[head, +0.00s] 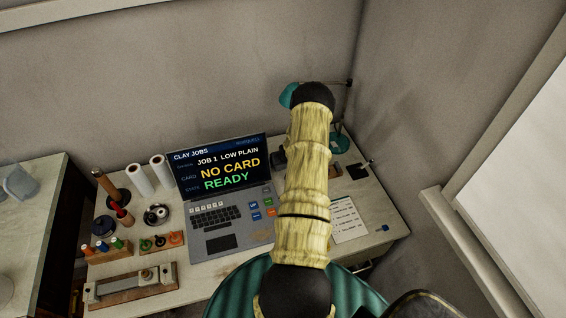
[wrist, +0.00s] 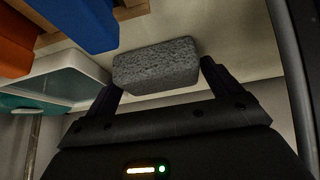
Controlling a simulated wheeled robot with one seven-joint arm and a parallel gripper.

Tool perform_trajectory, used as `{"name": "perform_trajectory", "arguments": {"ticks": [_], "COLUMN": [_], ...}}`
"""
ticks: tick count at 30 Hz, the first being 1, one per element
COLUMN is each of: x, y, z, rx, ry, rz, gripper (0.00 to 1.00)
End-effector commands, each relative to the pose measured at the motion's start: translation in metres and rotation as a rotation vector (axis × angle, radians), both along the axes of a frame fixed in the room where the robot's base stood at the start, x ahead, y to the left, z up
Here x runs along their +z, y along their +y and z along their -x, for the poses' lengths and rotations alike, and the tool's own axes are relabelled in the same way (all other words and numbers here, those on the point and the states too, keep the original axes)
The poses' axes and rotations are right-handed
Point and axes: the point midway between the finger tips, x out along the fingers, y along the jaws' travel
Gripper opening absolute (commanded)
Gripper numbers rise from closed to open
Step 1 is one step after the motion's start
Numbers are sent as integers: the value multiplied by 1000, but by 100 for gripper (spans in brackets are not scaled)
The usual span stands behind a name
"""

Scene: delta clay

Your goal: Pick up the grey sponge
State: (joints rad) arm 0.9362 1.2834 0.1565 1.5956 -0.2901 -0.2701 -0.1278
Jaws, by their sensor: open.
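The grey sponge (wrist: 156,66) shows in the wrist view as a speckled grey block. It lies just beyond and between the two dark fingers of my gripper (wrist: 160,85). The fingers are apart, one by each end of the sponge. I cannot tell whether they touch it. In the head view the sponge and my gripper are not visible; my own arm covers the middle of the picture.
In the wrist view a pale tray-like thing (wrist: 72,82) is left of the sponge, with a blue block (wrist: 80,20) above it. In the head view a laptop (head: 221,175) stands on the desk, and a clamp-like tool on a wooden board (head: 130,286) lies front left.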

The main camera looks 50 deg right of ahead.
Motion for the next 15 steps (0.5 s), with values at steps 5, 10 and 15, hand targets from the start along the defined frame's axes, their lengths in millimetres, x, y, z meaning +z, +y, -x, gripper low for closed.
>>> {"name": "perform_trajectory", "arguments": {"ticks": [5, 10, 15], "x": [0, 0, 1], "y": [0, 0, 0], "z": [0, 0, 1], "rx": [0, 0, 0], "ry": [0, 0, -1], "rz": [0, 0, 0], "gripper": [60, 55, 55]}}
